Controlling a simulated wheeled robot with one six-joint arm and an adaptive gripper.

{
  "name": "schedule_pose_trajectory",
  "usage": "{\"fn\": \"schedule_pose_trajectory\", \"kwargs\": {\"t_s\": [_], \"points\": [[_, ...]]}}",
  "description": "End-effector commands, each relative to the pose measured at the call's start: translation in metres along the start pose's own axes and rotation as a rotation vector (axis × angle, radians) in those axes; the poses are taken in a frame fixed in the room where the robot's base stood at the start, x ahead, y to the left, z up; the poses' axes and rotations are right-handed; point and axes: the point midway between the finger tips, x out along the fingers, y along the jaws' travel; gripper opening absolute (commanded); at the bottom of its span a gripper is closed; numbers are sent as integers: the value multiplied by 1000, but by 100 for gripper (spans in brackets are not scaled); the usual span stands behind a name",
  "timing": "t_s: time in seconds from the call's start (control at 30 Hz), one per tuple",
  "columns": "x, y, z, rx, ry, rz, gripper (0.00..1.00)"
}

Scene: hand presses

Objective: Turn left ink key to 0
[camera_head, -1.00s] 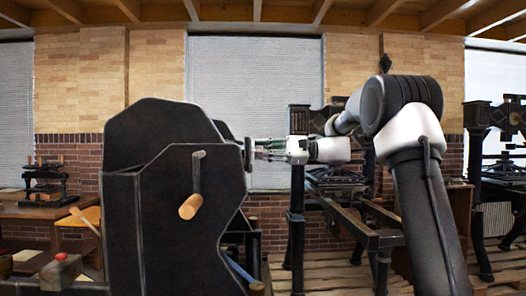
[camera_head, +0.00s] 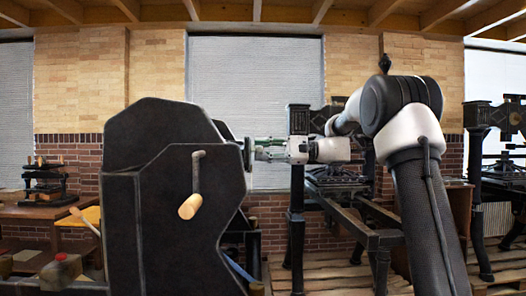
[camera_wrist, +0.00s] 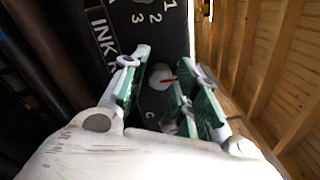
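A black panel (camera_wrist: 165,20) with white lettering starting "INK" and the figures 1, 2 and 3 fills the middle of the wrist view. A pale round key with a red pointer (camera_wrist: 162,76) sits on it between my fingertips. A second pale, red-marked knob (camera_wrist: 168,125) shows lower down, partly hidden by my gripper. My gripper (camera_wrist: 168,68) has its green-padded fingers apart on either side of the upper key; firm contact is not visible. In the head view my gripper (camera_head: 262,150) is at the right side of the black press (camera_head: 150,215), which hides the panel.
A crank with a wooden handle (camera_head: 189,206) hangs on the press's near side. A small hand press (camera_head: 45,180) stands on a wooden table at left. Another large press (camera_head: 335,180) stands behind my arm. Wooden floor shows at lower right.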

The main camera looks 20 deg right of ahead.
Motion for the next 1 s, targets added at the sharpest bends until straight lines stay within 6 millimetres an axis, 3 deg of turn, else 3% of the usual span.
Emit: {"fn": "schedule_pose_trajectory", "kwargs": {"t_s": [0.43, 0.8, 1.0], "points": [[-8, 0, 0, 1, 1, -1, 43], [-85, 0, -1, 2, 3, -2, 43], [-113, 0, -1, 1, 1, -1, 43]]}}
